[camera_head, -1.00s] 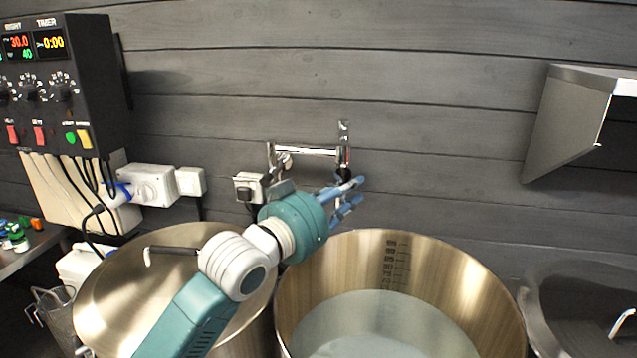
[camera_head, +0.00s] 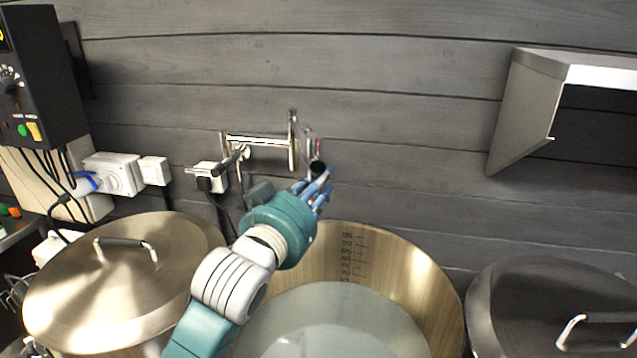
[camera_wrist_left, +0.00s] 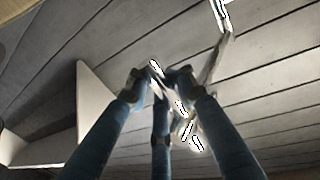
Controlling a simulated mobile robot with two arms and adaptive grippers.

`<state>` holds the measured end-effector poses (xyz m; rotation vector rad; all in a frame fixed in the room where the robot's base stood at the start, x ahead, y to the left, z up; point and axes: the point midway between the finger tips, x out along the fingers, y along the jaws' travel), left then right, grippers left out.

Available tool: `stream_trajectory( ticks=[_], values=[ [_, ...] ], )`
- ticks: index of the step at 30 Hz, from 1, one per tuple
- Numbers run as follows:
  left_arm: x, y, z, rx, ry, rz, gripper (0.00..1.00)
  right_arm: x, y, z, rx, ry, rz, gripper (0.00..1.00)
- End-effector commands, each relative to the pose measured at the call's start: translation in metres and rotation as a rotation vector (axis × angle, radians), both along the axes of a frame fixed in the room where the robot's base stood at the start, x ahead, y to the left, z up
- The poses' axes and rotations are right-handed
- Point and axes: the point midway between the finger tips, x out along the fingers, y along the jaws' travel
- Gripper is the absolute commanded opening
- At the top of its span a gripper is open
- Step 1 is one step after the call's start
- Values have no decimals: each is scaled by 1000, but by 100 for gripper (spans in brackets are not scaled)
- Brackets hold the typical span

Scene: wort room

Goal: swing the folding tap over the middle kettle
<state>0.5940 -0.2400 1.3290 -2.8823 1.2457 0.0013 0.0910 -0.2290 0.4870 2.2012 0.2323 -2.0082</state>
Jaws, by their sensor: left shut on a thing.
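The chrome folding tap (camera_head: 258,141) is on the plank wall, with a horizontal arm, an upright joint and an outer section (camera_head: 309,145) standing out to the right. My left gripper (camera_head: 318,181) is at the lower end of that outer section, its blue fingers shut on it. In the left wrist view, the fingers (camera_wrist_left: 155,88) close around the shiny tap (camera_wrist_left: 188,125). The middle kettle (camera_head: 405,268) is open, with pale liquid inside, below and in front of my gripper. My left forearm hides part of its left rim. My right gripper is not in view.
A lidded kettle (camera_head: 60,296) stands on the left and a dark lidded one (camera_head: 520,290) on the right. A steel hood (camera_head: 528,110) juts from the wall at upper right. A control box (camera_head: 40,75), sockets (camera_head: 118,174) and cables are at left.

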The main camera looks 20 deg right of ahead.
Motion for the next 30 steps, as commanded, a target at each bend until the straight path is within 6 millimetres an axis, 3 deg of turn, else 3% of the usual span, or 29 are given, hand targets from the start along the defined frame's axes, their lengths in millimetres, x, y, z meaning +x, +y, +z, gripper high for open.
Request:
stream_trajectory(
  ticks=[3, 4, 7, 20, 30],
  values=[
    [-1, -1, -2, -2, 8, -4, 0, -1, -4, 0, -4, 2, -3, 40],
    [-1, -1, -2, -2, 8, -4, 28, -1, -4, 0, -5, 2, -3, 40],
    [-1, -1, -2, -2, 6, -3, 44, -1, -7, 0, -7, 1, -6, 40],
    [-3, 5, 1, -4, 0, 0, 44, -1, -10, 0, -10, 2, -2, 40],
    [-47, 50, -1, -2, 2, -1, 44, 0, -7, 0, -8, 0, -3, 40]
  ],
)
